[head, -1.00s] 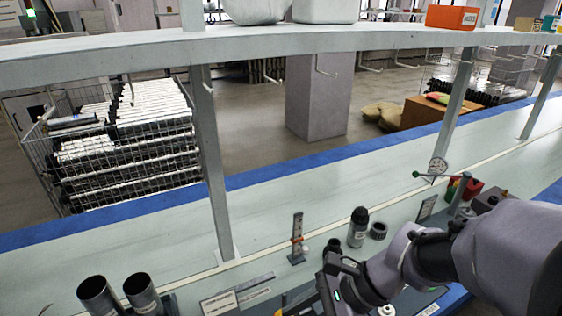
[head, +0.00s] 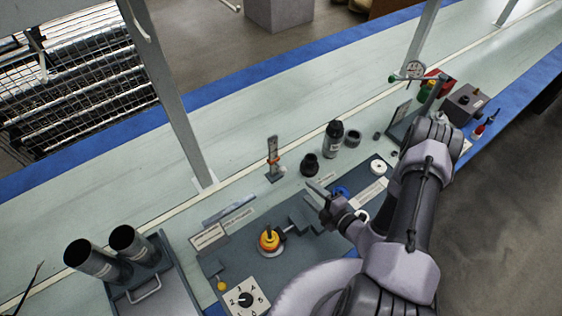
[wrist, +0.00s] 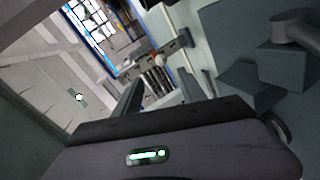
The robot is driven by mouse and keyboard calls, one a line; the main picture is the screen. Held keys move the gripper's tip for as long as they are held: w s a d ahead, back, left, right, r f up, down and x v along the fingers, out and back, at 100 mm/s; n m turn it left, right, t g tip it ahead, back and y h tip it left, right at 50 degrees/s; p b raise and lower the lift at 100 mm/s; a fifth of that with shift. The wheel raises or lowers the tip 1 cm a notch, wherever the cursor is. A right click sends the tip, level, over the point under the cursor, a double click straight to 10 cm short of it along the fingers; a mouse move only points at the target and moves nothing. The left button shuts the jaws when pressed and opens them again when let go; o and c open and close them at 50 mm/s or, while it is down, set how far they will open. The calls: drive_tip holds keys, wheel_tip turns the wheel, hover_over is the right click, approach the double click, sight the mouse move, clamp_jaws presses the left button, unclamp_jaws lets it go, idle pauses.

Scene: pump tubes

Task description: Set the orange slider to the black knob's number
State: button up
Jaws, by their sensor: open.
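The orange slider (head: 272,160) sits around the middle of a small upright grey scale post (head: 272,147) on the bench in the head view. Its scale marks are too small to read. The black knob (head: 245,299) is on a white dial plate (head: 238,308) at the bottom edge of the head view. Marks surround the knob, but I cannot read its number. My gripper (head: 319,196) is open, with nothing seen in it. It is to the right of and nearer than the slider post, apart from it.
A black bottle (head: 334,139) and small dark parts stand right of the post. A yellow-and-orange fitting (head: 269,239) and grey blocks (head: 305,212) lie in front. Two dark tubes (head: 130,244) stand at left. A shelf upright (head: 165,95) rises behind.

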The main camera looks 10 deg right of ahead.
sight(283, 170)
drive_tip(key=b+x, duration=0.2)
drive_tip(key=x, duration=0.5)
drive_tip(key=b+x, duration=0.1)
drive_tip(key=x, duration=0.6)
drive_tip(key=shift+w+a+f+b, duration=0.15)
drive_tip(key=shift+a+b, duration=0.2)
drive_tip(key=shift+b, duration=0.05)
drive_tip(key=shift+w+a, duration=0.2)
drive_tip(key=shift+w, duration=0.3)
clamp_jaws()
